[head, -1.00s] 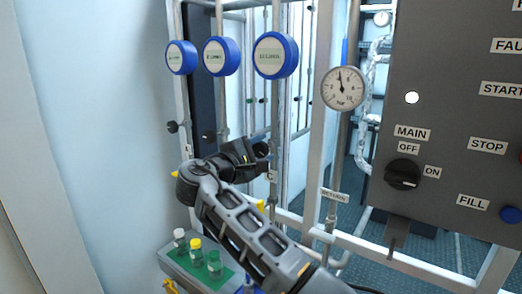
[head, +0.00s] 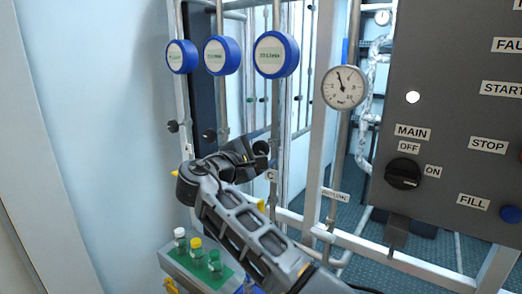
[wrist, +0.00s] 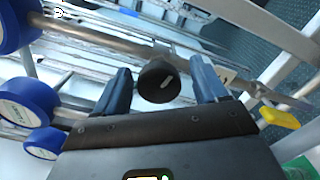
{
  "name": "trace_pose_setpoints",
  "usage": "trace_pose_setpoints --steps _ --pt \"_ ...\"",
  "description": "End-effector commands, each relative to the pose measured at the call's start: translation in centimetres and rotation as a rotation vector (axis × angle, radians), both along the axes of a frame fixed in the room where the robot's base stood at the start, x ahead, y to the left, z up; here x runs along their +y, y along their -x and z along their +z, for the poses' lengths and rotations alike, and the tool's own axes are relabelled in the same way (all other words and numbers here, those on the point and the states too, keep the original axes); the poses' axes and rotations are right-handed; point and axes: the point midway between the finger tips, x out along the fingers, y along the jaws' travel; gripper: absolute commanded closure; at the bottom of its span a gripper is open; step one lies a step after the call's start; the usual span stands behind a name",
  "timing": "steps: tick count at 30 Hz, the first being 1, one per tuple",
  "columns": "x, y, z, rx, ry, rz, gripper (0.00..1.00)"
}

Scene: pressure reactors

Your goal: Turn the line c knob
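The line C knob (wrist: 158,82) is a round black knob with a pale mark on its face. In the wrist view it sits between the two blue-grey fingers of my gripper (wrist: 161,84), with a visible gap on each side. The fingers are open. In the head view my gripper (head: 254,153) is at the third pipe, just above the tag marked C (head: 271,175). There the gripper largely hides the knob, and contact cannot be told.
Two similar black knobs (head: 172,126) (head: 209,135) are on the pipes to the left. Blue-rimmed round displays (head: 276,54) hang above. A pressure gauge (head: 344,87) and a grey control panel (head: 450,130) stand to the right. A tray with small bottles (head: 197,256) is below.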

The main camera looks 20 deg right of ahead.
Motion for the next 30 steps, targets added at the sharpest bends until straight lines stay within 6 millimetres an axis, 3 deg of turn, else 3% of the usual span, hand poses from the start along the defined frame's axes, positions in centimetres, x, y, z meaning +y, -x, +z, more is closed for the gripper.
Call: trace_pose_setpoints --steps 8,21,30 --pt "0.3 0.2 0.0 -0.001 0.000 0.000 0.28" --pt "5.4 3.9 -0.1 -0.001 -0.001 0.002 0.28" --pt "6.3 4.6 0.0 -0.001 0.000 -0.001 0.28"
